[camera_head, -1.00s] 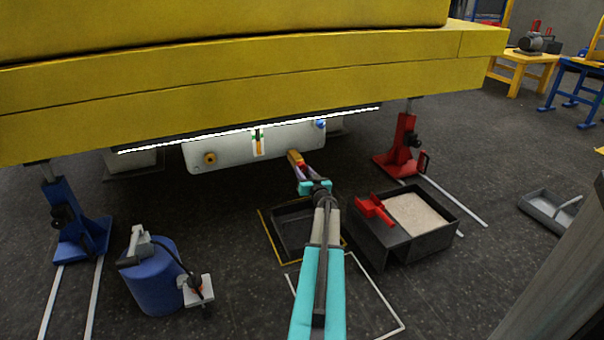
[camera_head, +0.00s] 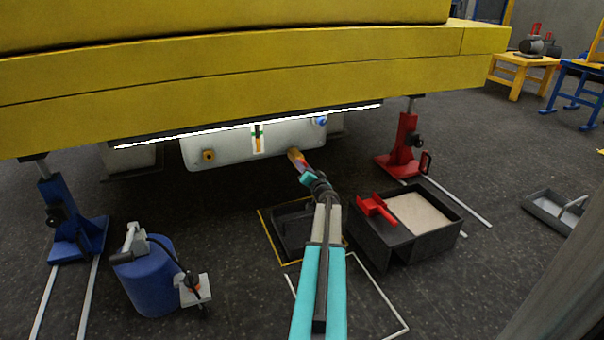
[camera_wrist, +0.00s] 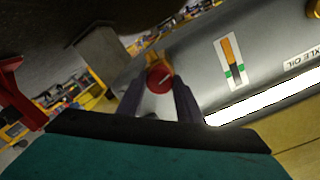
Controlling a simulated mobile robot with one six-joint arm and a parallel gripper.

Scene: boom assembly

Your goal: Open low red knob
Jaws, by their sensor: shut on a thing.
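The low red knob (camera_wrist: 159,79) shows in the wrist view, at the end of the grey tank, with a white mark on its face. My gripper (camera_wrist: 158,92) has its two dark fingers on either side of the knob and is shut on it. In the head view my gripper (camera_head: 302,168) reaches the lower right of the tank (camera_head: 225,152), which hangs under the yellow boom.
A sand box (camera_head: 452,233), a red jack (camera_head: 404,140), a blue jack (camera_head: 75,226) and a blue canister (camera_head: 150,280) stand around.

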